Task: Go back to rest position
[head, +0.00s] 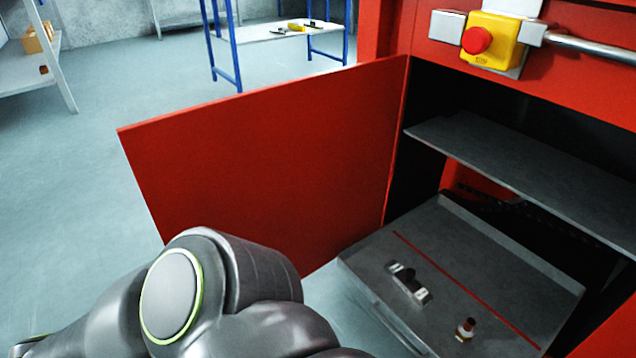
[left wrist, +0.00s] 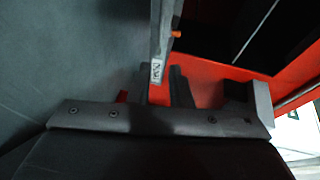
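In the head view, my left arm (head: 200,295) rises along the bottom, bent, in front of the open red door (head: 270,150). Its gripper does not show there. In the left wrist view, my left gripper's dark body (left wrist: 150,120) fills the lower part, with narrow dark finger-like parts above it. Their spacing is too dark and overlapped to read, and I see nothing clearly held. My right arm and right gripper are in neither view.
The red cabinet (head: 590,105) has a grey shelf (head: 530,165) and a tray (head: 480,260) with a red line. A dark metal part (head: 408,282) and a small brown-and-white piece (head: 466,328) lie on the tray. An emergency stop (head: 477,40) is above. Open floor (head: 100,130) lies left.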

